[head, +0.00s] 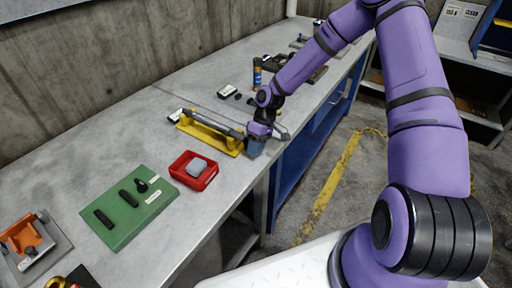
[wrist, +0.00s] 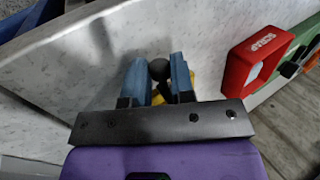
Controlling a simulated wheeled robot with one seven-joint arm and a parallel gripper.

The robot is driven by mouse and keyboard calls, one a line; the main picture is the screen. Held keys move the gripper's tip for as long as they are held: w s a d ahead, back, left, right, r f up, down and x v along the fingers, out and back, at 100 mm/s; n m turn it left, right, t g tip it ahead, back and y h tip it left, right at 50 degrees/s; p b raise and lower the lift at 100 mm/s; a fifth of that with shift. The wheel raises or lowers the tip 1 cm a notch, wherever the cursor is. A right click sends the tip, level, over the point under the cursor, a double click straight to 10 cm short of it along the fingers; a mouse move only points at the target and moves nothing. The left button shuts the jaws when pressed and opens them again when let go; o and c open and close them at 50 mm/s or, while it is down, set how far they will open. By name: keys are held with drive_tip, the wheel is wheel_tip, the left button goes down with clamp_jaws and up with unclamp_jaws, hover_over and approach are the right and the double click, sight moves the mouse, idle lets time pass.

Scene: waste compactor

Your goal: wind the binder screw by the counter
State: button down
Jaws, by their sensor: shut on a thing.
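The binder screw appears to be the long grey rod (head: 212,124) lying along a yellow frame (head: 208,139) on the bench. My gripper (head: 256,146) is at the right end of this frame, by the bench's front edge. In the wrist view its two blue fingers stand either side of a dark round knob (wrist: 158,69) and are shut on it. Bits of yellow show just behind the fingers. The knob is hidden by my gripper in the head view. I cannot make out a counter or its reading.
A red scrap tray (head: 178,179) with a grey block (head: 198,166) stands in front of the frame; the tray also shows in the wrist view (wrist: 235,75). A green board (head: 126,222) and an orange clamp (head: 24,237) lie further left. Small parts lie behind my gripper.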

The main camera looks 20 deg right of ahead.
drive_tip(key=shift+a, duration=0.1)
idle(0.3)
drive_tip(key=c, duration=1)
unclamp_jaws()
drive_tip(key=shift+s, duration=0.1)
drive_tip(key=h, duration=0.1)
drive_tip(key=t, duration=0.1)
drive_tip(key=t+h, duration=0.1)
drive_tip(key=shift+w+d+r+h, duration=0.2)
drive_tip(key=shift+w+d+h, duration=0.1)
drive_tip(key=shift+d, duration=0.05)
drive_tip(key=shift+w+d+r+t+h, duration=0.15)
drive_tip(key=shift+d+t+h, duration=0.05)
drive_tip(key=shift+t+h, duration=0.6)
